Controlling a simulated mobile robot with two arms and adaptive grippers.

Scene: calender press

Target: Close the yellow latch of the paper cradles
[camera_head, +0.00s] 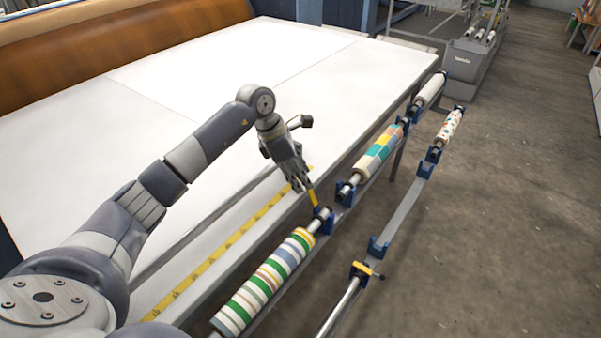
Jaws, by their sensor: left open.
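A yellow latch (313,197) stands up, tilted, from a blue paper cradle (323,221) on the rail along the table's front edge. The cradle is at the upper end of a striped paper roll (265,282). My left gripper (302,185) is open, with its fingers pointing down right beside the raised latch. I cannot tell whether they touch it. A second yellow latch (368,269) lies across a blue cradle on the lower rail. My right gripper is not in view.
A multicoloured roll (380,150) and a white roll (429,90) sit further along the upper rail. A patterned roll (448,128) is on the lower rail. The white table (190,90) is mostly bare, with a yellow measuring strip (215,255) near its edge. Floor is open at right.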

